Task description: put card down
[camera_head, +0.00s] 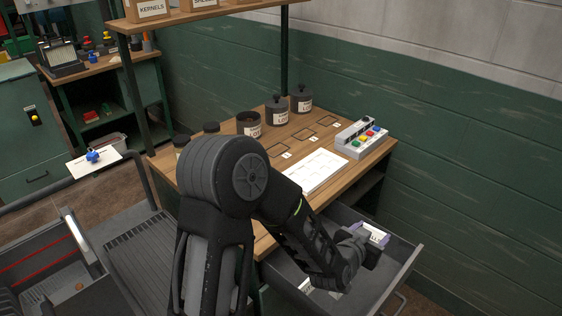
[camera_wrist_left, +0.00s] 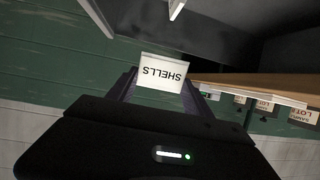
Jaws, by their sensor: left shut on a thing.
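My left gripper (camera_head: 362,247) is over the open grey drawer (camera_head: 402,262) at the lower right of the head view. It is shut on a small white card (camera_head: 376,234). In the left wrist view the card (camera_wrist_left: 162,73) reads SHELLS, upside down, and stands between the fingers of the gripper (camera_wrist_left: 160,92). My left arm hides part of the drawer. My right gripper is not in view.
The wooden bench (camera_head: 268,243) bears a white sheet (camera_head: 317,170), a button box (camera_head: 362,138) and several dark jars along its back. Another white item (camera_head: 306,287) lies in the drawer beside my arm. A green wall (camera_head: 470,150) stands behind.

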